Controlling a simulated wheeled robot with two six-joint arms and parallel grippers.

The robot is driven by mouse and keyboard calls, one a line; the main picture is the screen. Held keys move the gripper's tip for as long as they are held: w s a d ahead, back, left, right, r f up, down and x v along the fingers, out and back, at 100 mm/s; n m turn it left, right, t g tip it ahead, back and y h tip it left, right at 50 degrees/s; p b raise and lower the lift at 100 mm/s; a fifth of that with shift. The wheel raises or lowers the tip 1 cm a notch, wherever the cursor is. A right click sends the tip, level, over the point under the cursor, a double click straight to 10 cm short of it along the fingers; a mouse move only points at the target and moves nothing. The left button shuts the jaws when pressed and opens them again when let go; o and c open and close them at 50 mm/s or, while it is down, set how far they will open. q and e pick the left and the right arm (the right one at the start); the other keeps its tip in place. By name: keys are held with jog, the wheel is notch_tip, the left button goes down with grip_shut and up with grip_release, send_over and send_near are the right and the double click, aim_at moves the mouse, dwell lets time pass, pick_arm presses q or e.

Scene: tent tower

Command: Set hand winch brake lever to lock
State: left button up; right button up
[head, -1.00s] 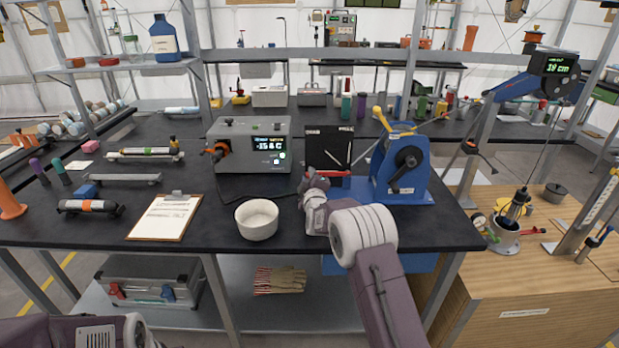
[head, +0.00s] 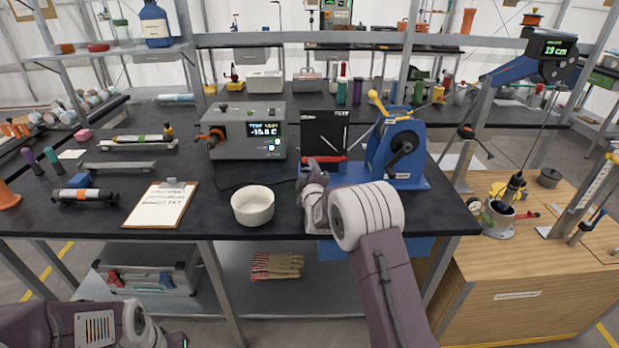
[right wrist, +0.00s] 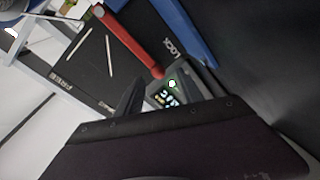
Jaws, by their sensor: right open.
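The hand winch (head: 406,140) is blue with a black crank hub and a yellow-tipped handle, near the right end of the dark bench. A red lever (head: 329,164) lies low in front of its upright black panel (head: 325,132). The right wrist view shows the red lever (right wrist: 128,38) running between a FREE label (right wrist: 62,82) and a LOCK label (right wrist: 173,47), its lower end nearer LOCK. My right gripper (head: 315,172) is close to the lever on the near side. Its fingers (right wrist: 170,92) are apart, with no clear contact. My left gripper is out of view; only its arm shows.
A white bowl (head: 253,206) stands left of my right arm. A grey box with a lit display (head: 246,132) stands behind it. A clipboard (head: 160,205) lies farther left. A wooden cabinet (head: 525,250) stands at the right.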

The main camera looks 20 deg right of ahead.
jog(key=v, duration=0.4)
jog(key=shift+s, duration=0.25)
